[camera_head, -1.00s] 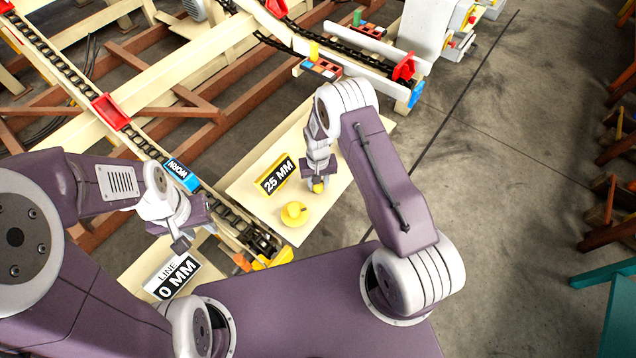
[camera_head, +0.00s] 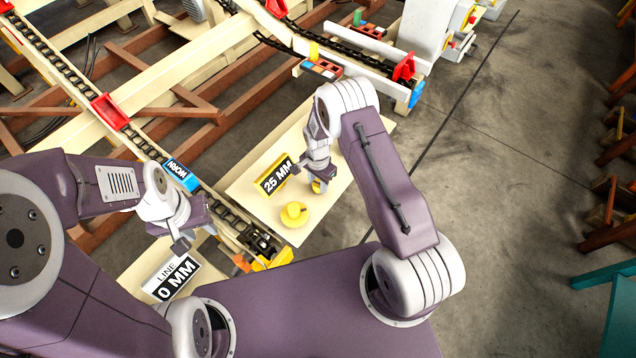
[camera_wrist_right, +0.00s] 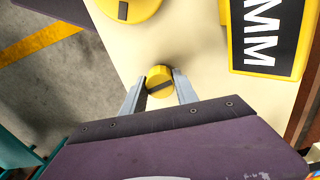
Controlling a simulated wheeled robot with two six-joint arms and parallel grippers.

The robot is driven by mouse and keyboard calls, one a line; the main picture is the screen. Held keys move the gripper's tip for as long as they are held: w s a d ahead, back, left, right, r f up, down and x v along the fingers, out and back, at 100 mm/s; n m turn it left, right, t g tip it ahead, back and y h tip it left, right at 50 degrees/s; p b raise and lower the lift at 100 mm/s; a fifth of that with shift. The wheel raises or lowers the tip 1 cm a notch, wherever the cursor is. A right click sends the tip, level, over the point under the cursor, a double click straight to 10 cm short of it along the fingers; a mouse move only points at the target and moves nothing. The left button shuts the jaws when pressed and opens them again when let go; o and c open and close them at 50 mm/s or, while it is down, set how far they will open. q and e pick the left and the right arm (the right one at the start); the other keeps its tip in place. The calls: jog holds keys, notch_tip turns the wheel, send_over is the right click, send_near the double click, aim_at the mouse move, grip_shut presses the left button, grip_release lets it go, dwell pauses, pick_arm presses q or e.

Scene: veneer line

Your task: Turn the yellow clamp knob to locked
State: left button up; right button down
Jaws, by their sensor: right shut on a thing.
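The right gripper is shut on the knob, above the cream board (camera_head: 343,192).
A larger yellow dial (camera_head: 294,216) stands on the board close to the knob. A yellow-framed "25 MM" sign (camera_head: 276,176) stands beside my right gripper. A "LINE 0 MM" sign (camera_head: 172,276) is at lower left. The chain conveyor (camera_head: 222,209) runs left of the board. Open floor lies right.

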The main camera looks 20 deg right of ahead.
aim_at(318, 183)
jog(key=shift+m, duration=0.8)
jog(key=c, duration=0.9)
grip_release()
jog(key=shift+c, duration=0.2)
jog(key=shift+r, duration=0.1)
notch_tip(318, 183, up, 9)
jog(key=shift+f, duration=0.1)
